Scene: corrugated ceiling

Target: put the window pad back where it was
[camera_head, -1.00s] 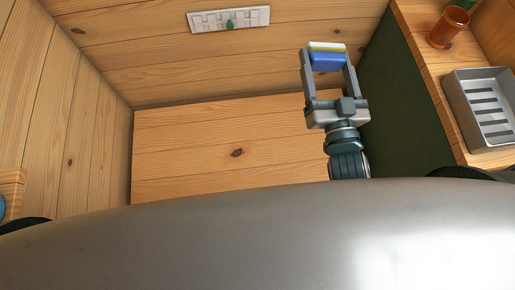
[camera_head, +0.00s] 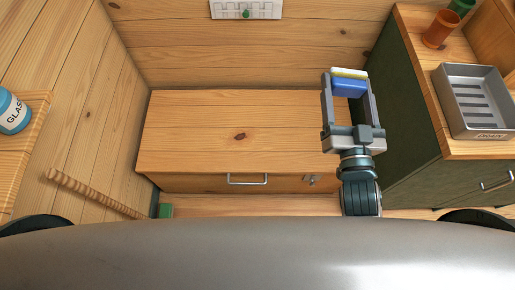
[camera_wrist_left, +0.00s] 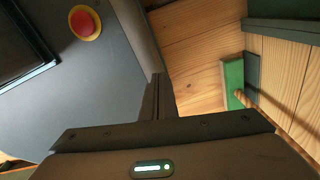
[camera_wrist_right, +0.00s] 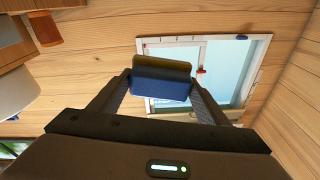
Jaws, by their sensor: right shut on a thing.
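The window pad (camera_head: 350,84) is a small block, blue with a yellow layer. My right gripper (camera_head: 349,83) is shut on it and holds it up in the air in front of the wooden chest. In the right wrist view the pad (camera_wrist_right: 162,80) sits between the two fingertips, dark on top and blue below. My left gripper (camera_wrist_left: 161,85) shows only in the left wrist view; its fingers are together with nothing between them.
A grey slotted tray (camera_head: 449,87) and an orange cup (camera_head: 440,30) stand on the right counter. A blue jar (camera_head: 14,107) stands on the left ledge. A striped stick (camera_head: 95,192) leans low at left. The wooden chest top (camera_head: 200,130) is clear. The right wrist view shows a window (camera_wrist_right: 215,65).

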